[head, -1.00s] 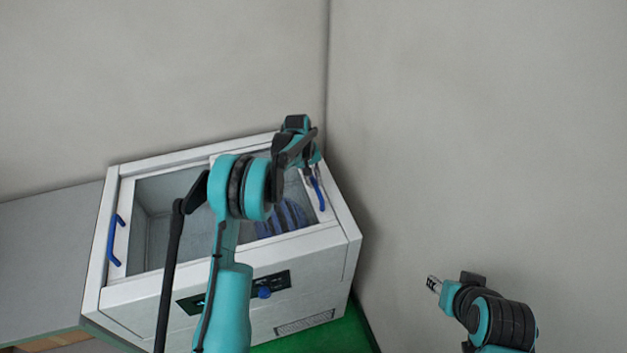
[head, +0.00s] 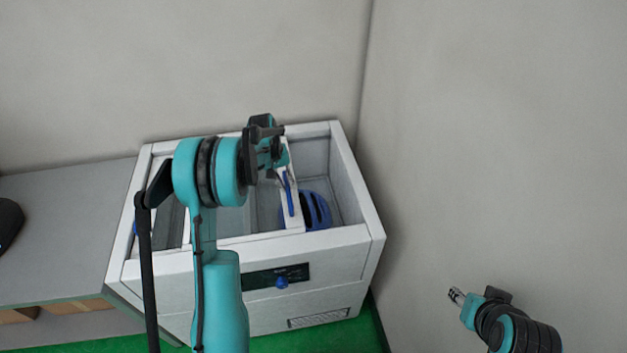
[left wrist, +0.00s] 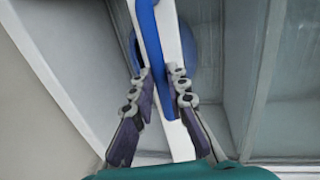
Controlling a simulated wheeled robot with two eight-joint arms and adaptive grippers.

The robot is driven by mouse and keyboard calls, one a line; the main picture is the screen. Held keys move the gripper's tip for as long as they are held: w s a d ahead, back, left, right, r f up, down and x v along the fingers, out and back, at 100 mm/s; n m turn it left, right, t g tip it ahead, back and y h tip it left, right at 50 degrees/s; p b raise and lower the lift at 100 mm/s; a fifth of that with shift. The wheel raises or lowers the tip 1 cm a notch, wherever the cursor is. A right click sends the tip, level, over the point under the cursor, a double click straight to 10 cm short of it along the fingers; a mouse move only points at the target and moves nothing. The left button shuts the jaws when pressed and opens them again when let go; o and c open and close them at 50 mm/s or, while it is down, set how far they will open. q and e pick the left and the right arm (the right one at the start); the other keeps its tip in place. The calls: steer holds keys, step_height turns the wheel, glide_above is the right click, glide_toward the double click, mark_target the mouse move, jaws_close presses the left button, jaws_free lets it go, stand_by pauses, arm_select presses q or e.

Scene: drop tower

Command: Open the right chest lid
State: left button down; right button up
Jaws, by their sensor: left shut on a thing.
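The white chest (head: 335,262) stands in the corner, its top partly uncovered. The right lid, a glass pane in a white frame (head: 294,216), sits near the middle of the chest top. The chest's right end is open. My left gripper (head: 282,176) is shut on the right lid's blue handle (head: 289,197). In the left wrist view its fingers (left wrist: 160,82) lie on both sides of the blue handle (left wrist: 152,45). My arm hides part of the lids. My right gripper (head: 456,296) is away at the right, too small to read its jaws.
A blue ribbed object (head: 318,211) lies inside the chest under the open end. Walls stand behind and to the right.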

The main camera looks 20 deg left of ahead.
arm_select(q)
steer(key=s+a, duration=0.2)
steer(key=a, duration=0.1)
steer(key=s+a, duration=0.2)
steer(key=a, duration=0.1)
steer(key=s+a, duration=0.2)
steer(key=a, duration=0.1)
steer(key=shift+s+a, duration=0.3)
steer(key=shift+a, duration=0.05)
steer(key=c, duration=1.5)
jaws_free()
steer(key=shift+r, duration=0.1)
steer(key=r, duration=0.4)
steer(key=s+a+r, duration=0.1)
steer(key=r, duration=0.2)
steer(key=a+r, duration=0.1)
steer(key=r, duration=0.3)
steer(key=shift+s+r, duration=0.15)
steer(key=shift+r, duration=0.15)
